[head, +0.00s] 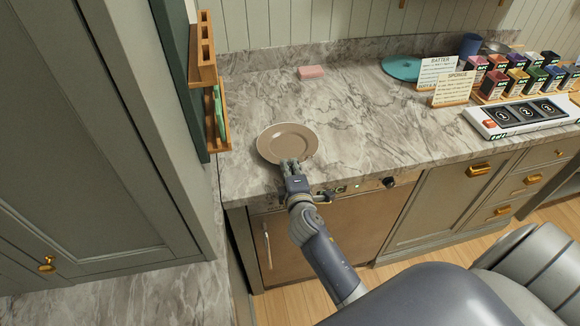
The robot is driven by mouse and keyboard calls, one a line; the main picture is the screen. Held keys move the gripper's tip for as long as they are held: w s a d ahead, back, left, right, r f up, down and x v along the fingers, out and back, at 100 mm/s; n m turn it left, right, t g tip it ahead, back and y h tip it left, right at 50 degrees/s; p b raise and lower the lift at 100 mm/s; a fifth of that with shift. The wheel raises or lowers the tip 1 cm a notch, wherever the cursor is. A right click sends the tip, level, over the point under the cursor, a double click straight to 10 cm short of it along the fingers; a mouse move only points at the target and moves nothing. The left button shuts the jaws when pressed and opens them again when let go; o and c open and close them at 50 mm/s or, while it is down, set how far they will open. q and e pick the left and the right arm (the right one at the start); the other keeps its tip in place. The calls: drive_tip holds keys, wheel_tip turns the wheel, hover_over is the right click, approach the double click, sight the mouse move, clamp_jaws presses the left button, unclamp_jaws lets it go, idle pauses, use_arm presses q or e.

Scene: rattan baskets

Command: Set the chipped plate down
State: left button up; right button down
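The plate (288,142) is round and brown-beige with a paler rim. It lies level at the left part of the marble counter, near the front edge. I cannot make out a chip, and I cannot tell whether the plate's underside touches the counter. My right gripper (289,165) is at the plate's near rim, with its fingers close together and apparently shut on the rim. The fingers hide a small part of that rim. My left gripper is not in view.
A pink sponge (311,72) lies behind the plate. A teal disc (401,68), two label cards, several small coloured boxes and a white numbered panel (525,114) stand to the right. A wooden rack (217,120) borders the left. The counter's middle (375,125) is clear.

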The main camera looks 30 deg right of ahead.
drive_tip(key=shift+f+b, duration=0.4)
idle(0.4)
drive_tip(key=c, duration=1.7)
unclamp_jaws()
drive_tip(key=shift+s, duration=0.1)
drive_tip(key=shift+f, duration=0.1)
